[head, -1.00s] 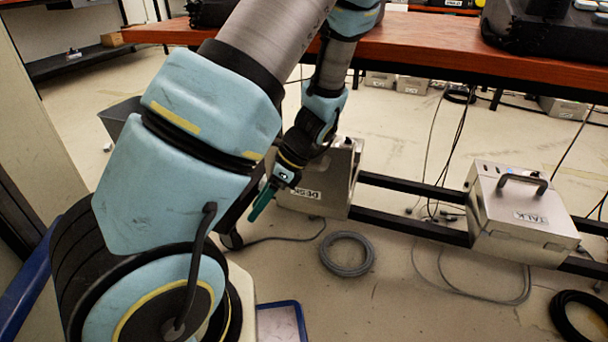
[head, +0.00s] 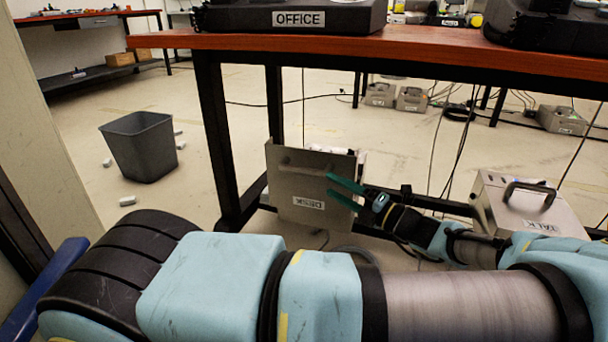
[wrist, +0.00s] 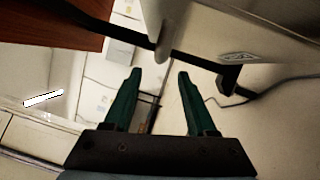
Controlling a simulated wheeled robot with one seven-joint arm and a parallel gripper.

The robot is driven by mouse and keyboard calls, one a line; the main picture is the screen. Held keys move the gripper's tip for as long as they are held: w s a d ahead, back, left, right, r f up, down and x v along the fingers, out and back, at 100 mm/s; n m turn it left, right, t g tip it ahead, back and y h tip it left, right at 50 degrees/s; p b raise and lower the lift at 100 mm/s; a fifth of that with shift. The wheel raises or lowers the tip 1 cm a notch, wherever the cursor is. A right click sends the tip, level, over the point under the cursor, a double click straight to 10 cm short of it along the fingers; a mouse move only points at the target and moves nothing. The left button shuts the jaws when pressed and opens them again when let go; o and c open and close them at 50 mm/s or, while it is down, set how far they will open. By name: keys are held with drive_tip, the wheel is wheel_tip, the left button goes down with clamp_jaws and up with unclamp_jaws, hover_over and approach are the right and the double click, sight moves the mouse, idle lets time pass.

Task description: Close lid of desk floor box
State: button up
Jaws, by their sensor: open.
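The desk floor box (head: 308,218) is a metal box with a DESK label, under the red-brown table in the head view. Its lid (head: 293,185) appears raised as an upright panel facing me, with a bar handle on it. Pale contents show behind its right edge. My gripper (head: 330,185) is open and empty, its green fingers pointing left in front of the panel's right part. In the wrist view, the two fingers (wrist: 159,75) are apart with nothing between them. The grey handle (wrist: 155,22) and labelled panel (wrist: 270,32) are beyond them; contact is not clear.
The TALK box (head: 535,205) stands to the right, behind my arm. The table (head: 430,45) overhangs, with a black leg (head: 215,140) left of the desk box. A grey bin (head: 140,145) stands on open floor at left. Cables hang and lie nearby.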

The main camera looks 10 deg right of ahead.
sight(308, 175)
drive_tip(key=b+x, duration=0.1)
drive_tip(key=x, duration=0.3)
drive_tip(key=b+x, duration=0.2)
drive_tip(key=x, duration=0.2)
drive_tip(key=shift+w+a+f, duration=0.15)
drive_tip(key=shift+a+f, duration=0.05)
drive_tip(key=shift+a, duration=0.1)
drive_tip(key=shift+b+x, duration=0.3)
drive_tip(key=shift+x, duration=0.5)
drive_tip(key=shift+r, duration=0.15)
clamp_jaws()
